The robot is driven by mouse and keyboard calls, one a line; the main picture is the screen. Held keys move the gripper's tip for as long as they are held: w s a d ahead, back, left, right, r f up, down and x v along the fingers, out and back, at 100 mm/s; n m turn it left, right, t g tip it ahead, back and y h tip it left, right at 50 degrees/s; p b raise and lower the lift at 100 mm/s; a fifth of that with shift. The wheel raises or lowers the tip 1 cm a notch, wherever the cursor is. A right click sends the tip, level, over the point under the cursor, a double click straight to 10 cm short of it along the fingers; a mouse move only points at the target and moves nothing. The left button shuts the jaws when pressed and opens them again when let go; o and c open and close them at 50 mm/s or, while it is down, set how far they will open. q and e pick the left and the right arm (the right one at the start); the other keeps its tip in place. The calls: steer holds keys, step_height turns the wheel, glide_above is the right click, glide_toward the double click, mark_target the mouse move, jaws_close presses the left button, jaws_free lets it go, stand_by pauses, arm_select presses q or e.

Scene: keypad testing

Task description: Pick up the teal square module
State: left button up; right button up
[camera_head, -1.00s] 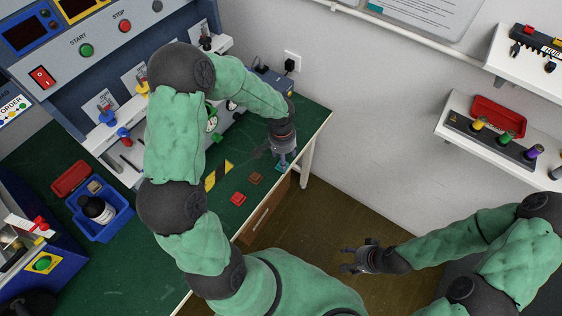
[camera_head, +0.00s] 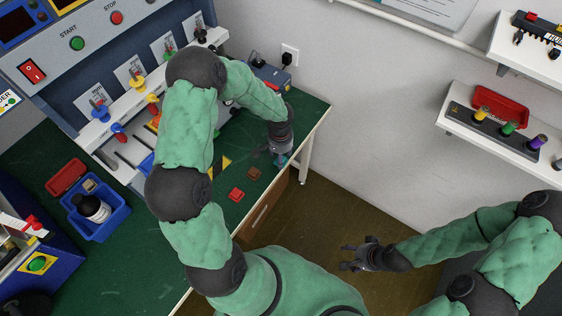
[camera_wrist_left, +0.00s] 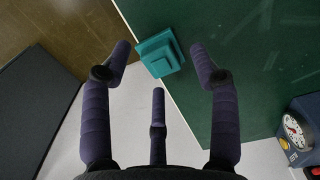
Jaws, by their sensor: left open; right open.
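The teal square module (camera_wrist_left: 160,53) lies near the edge of the dark green tabletop in the left wrist view. It looks like a stepped square block. In the head view the module (camera_head: 281,160) is a small teal patch, partly hidden by my left gripper (camera_head: 280,153). In the left wrist view my left gripper (camera_wrist_left: 159,62) is open, with two fingers on either side of the module and a third finger below it in the picture. I see no contact with the module. My right gripper (camera_head: 350,258) is open and empty, away from the table.
A brown module (camera_head: 254,173), a red module (camera_head: 236,194) and yellow triangular pieces (camera_head: 226,161) lie on the green table (camera_head: 316,112). A dial gauge (camera_wrist_left: 295,132) stands at the right of the wrist view. A blue bin (camera_head: 112,216) is farther left.

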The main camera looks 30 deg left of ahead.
arm_select(q)
step_height(320, 180, down, 2)
steer(key=shift+f, duration=0.1)
steer(key=c, duration=1.1)
steer(key=shift+o, duration=0.2)
steer(key=shift+r, duration=0.25)
steer(key=shift+r, duration=0.6)
steer(key=s+d+r+p, duration=0.3)
steer(key=s+d+r, duration=0.2)
steer(key=d+r, duration=0.6)
steer(key=shift+s+d+r, duration=0.15)
steer(key=shift+d+r, duration=0.2)
steer(key=shift+d, duration=0.7)
